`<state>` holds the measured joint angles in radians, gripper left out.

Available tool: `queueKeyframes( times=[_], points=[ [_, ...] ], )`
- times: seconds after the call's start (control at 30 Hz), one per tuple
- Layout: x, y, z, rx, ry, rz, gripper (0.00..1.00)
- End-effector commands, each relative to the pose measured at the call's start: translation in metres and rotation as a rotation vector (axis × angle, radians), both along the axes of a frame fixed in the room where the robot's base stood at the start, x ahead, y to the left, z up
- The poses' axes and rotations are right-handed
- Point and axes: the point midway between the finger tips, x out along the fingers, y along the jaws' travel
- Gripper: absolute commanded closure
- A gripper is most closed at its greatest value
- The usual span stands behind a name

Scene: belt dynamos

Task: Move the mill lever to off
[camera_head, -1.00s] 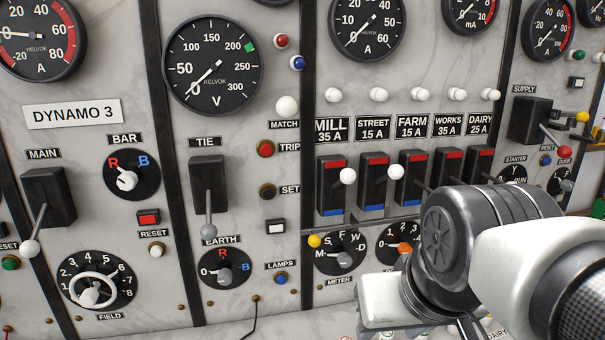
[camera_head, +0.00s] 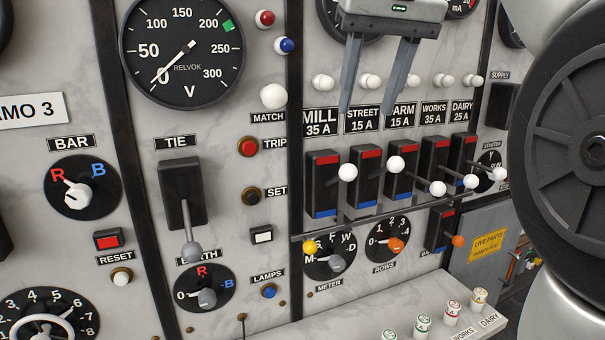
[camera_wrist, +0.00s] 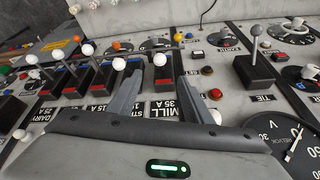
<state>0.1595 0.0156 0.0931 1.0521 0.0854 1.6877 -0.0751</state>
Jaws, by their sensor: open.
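The mill switch (camera_head: 322,196) is a black box with a red band at the top and a blue band at the bottom, under the MILL 35 A label (camera_head: 321,121). Its lever ends in a white knob (camera_head: 347,172) that stands out at the box's upper half. My gripper (camera_head: 367,112) is open and empty in front of the labels, above the mill and street knobs and apart from them. In the wrist view, the picture is upside down. There the open fingers (camera_wrist: 159,76) frame the mill switch, with the mill knob (camera_wrist: 159,60) beyond the tips.
The street switch's white knob (camera_head: 396,164) is close on the right, at similar height. The farm (camera_head: 438,188), works (camera_head: 470,181) and dairy (camera_head: 499,174) knobs sit lower. A rail (camera_head: 380,217) runs below the switches. The tie lever (camera_head: 191,251) stands left.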

Motion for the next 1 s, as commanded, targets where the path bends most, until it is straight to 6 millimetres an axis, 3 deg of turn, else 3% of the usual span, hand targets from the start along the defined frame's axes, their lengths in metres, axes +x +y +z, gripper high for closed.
queueKeyframes(
  times=[0.6, 0.8, 1.0],
  points=[
    [0.047, 0.007, -0.12, 0.0, 0.004, -0.001, 0.54],
    [0.058, 0.009, -0.144, -0.001, 0.001, -0.001, 0.54],
    [0.062, 0.01, -0.153, 0.0, -0.001, -0.001, 0.54]
  ],
)
